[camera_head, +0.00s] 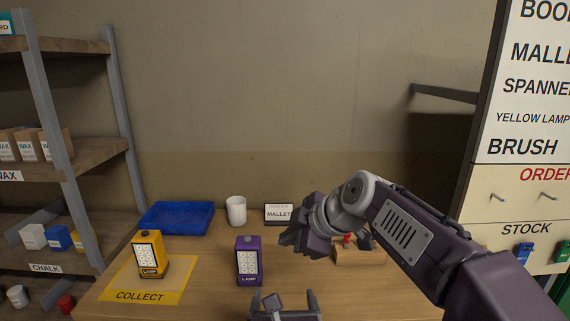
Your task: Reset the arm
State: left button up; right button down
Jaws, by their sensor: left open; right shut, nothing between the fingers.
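My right arm reaches in from the right, and its gripper (292,240) is shut and empty above the table, right of the purple lamp (249,262). My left gripper (284,303) is at the bottom edge, open and empty, in front of and a little right of the purple lamp. Only its end shows; the rest of the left arm is out of view. The purple lamp stands upright on the wooden table (210,290). A yellow lamp (150,254) stands upright on the yellow COLLECT mat (140,296) at the left.
A blue tray (177,218), a white cup (236,210) and a MALLET sign (279,214) stand at the back. A wooden block (362,257) with a red item is partly behind my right arm. Shelves (85,150) stand left; an order board (530,90) stands right.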

pick_arm(q)
jog(key=w+a+r+n+g+y+p, duration=0.1)
jog(key=w+a+n+g+y+p, duration=0.25)
jog(key=a, duration=1.05)
jog(key=s+a+f+n+g+y+p, duration=0.1)
jog(key=s+a+f+n+g+y, duration=0.15)
jog(key=a+n, duration=0.3)
jog(key=s+a+f+n+g+y+p, duration=0.1)
jog(key=s+a+n+g+p, duration=0.1)
jog(key=s+a+n, duration=0.3)
jog(key=s+a+f+n+g+h+p, duration=0.25)
jog(key=s+f+n+g, duration=0.3)
jog(key=s+n, duration=0.35)
jog(key=w+d+f+n+h, duration=0.1)
jog(key=d+n+h, duration=0.1)
jog(key=d+n, duration=0.2)
jog(key=w+d+f+n+t+h+b, duration=0.1)
jog(key=d+n+h, duration=0.2)
jog(key=n, duration=0.6)
jog(key=shift+d+f, duration=0.25)
jog(key=shift+d, duration=0.7)
pick_arm(e)
jog(key=s+d+f+m+g+h, duration=0.5)
jog(key=s+d+f+m, duration=1.1)
jog(key=f, duration=0.4)
jog(key=s+m, duration=0.1)
jog(key=s, duration=0.1)
jog(key=shift+s+d+f+m+g+h, duration=0.3)
jog(key=shift+s+d+f+g+h, duration=0.05)
jog(key=shift+f+g+h, duration=0.05)
